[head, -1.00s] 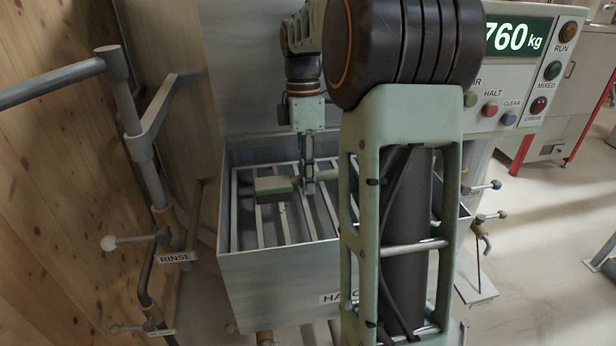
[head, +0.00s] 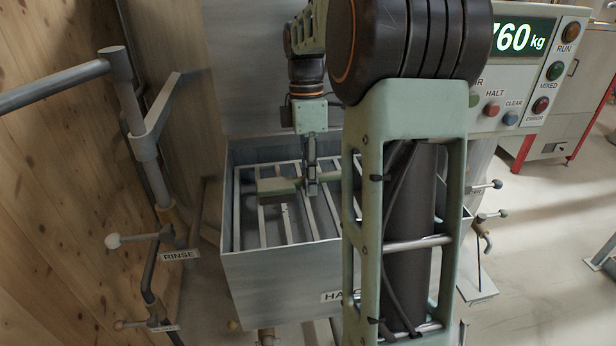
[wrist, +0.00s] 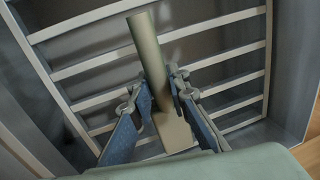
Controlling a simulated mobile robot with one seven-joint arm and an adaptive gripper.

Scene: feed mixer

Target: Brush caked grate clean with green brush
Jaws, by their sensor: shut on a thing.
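The grate (head: 325,215) is a set of pale parallel bars set inside a grey metal bin; its bars also fill the wrist view (wrist: 218,60). No caked matter can be clearly told on the bars at this size. The green brush (head: 278,186) is dull olive, with a block head to the left and dark bristles underneath, at or just above the bars; contact cannot be told. My gripper (head: 311,188) points down and is shut on the brush. In the wrist view, the brush handle (wrist: 149,50) stretches away between the fingers of my gripper (wrist: 158,88).
The bin's front wall (head: 275,285) and side walls surround the grate. Rinse pipes and levers (head: 160,238) stand to the left by a wooden wall. A control panel (head: 520,75) reading 760 kg is at upper right. My arm hides the bin's right part.

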